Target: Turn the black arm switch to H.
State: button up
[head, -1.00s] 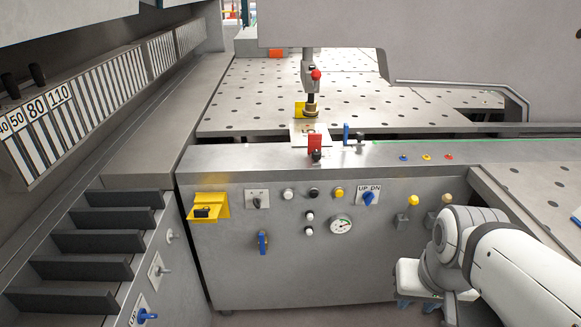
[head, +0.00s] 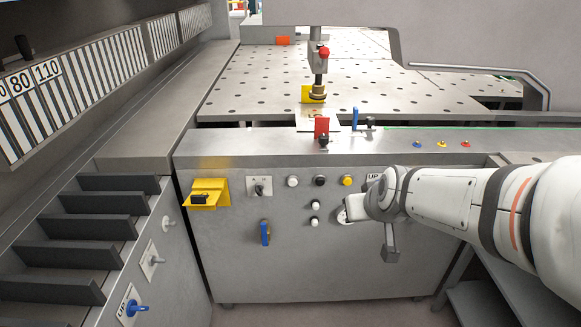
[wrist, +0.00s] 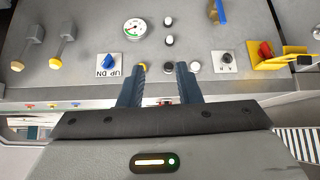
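A small switch with a dark arm (head: 259,189) sits on a white lettered plate at the upper left of the grey front panel. It also shows in the wrist view (wrist: 227,60), right of the fingers, where the panel appears upside down. The letters are too small to read surely, and I cannot tell exactly which one the arm points at. My gripper (wrist: 160,68) is open and empty, its two blue-grey fingers spread before the row of push buttons. It is apart from the switch. In the head view my arm reaches in from the right and the fingertips cannot be made out.
A yellow bracket (head: 207,192) juts out left of the switch. Push buttons (head: 320,181) lie to its right and a blue handle (head: 265,232) below it. The blue UP DN knob (wrist: 109,59) and a gauge (wrist: 134,31) are near the fingers. Dark slats (head: 95,229) stand at left.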

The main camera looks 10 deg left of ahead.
jog(key=w+a+f+n+t+y+b, duration=0.3)
jog(key=w+a+f+b, duration=0.4)
jog(key=w+a, duration=0.6)
jog(key=n+t+h+b, duration=0.2)
jog(key=t+b, duration=0.3)
jog(key=t, duration=0.2)
send_near(259, 194)
jog(key=d+x, duration=0.1)
jog(key=x, duration=0.6)
jog(key=a+x, duration=0.1)
jog(key=x, duration=0.2)
jog(key=shift+f, duration=0.15)
